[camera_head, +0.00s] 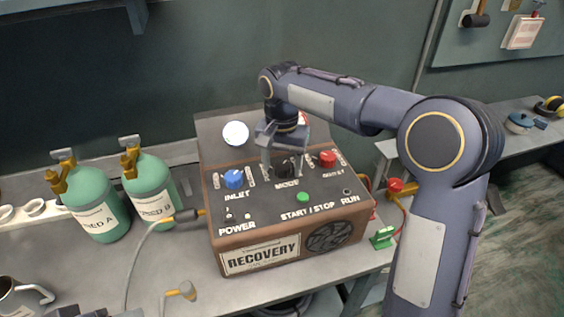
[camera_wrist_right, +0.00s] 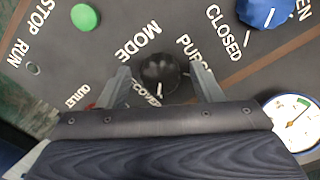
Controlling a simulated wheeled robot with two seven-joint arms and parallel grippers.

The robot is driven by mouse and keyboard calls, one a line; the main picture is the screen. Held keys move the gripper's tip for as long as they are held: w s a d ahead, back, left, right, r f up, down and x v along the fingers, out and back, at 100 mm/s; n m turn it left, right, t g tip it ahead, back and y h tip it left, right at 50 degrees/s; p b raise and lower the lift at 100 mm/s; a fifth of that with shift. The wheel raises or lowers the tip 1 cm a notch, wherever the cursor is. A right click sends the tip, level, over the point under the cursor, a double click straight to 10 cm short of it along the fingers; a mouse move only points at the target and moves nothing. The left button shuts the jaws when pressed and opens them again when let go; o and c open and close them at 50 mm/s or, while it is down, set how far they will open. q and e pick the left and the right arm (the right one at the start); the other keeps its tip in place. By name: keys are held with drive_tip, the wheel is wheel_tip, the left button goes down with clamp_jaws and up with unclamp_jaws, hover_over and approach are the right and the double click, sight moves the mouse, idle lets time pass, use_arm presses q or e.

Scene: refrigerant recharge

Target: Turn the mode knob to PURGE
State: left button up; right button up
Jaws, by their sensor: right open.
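The black mode knob (camera_head: 285,169) sits on the sloped top panel of the brown recovery machine (camera_head: 262,257), behind the word MODE. In the right wrist view the knob (camera_wrist_right: 158,72) has a white mark on its lower side, near the partly hidden RECOVER lettering. The PURGE label (camera_wrist_right: 190,52) is to the knob's upper right there and partly covered. My right gripper (camera_head: 281,165) is open over the knob. In the right wrist view its fingers (camera_wrist_right: 161,86) stand on either side of the knob, with gaps visible. My left gripper is not in view.
A blue inlet knob (camera_head: 233,179), a red outlet knob (camera_head: 327,158) and a green button (camera_head: 303,197) surround the mode knob. A round gauge (camera_head: 235,133) stands behind. Two green cylinders (camera_head: 95,205) (camera_head: 152,190) and a hose are on the bench to the left.

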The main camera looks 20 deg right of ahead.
drive_tip(key=c, duration=1)
drive_tip(key=shift+r+n, duration=0.1)
drive_tip(key=shift+n, duration=0.2)
drive_tip(key=n+p, duration=0.2)
drive_tip(key=shift+r+n, duration=0.1)
drive_tip(key=shift+n, duration=0.2)
drive_tip(key=n+p, duration=0.2)
drive_tip(key=n, duration=0.2)
drive_tip(key=shift+d+n, duration=0.1)
drive_tip(key=shift+n, duration=0.2)
drive_tip(key=n+p, duration=0.2)
drive_tip(key=n, duration=0.3)
drive_tip(key=shift+w, duration=0.1)
drive_tip(key=n+p, duration=0.2)
drive_tip(key=n, duration=0.3)
drive_tip(key=shift+d, duration=0.1)
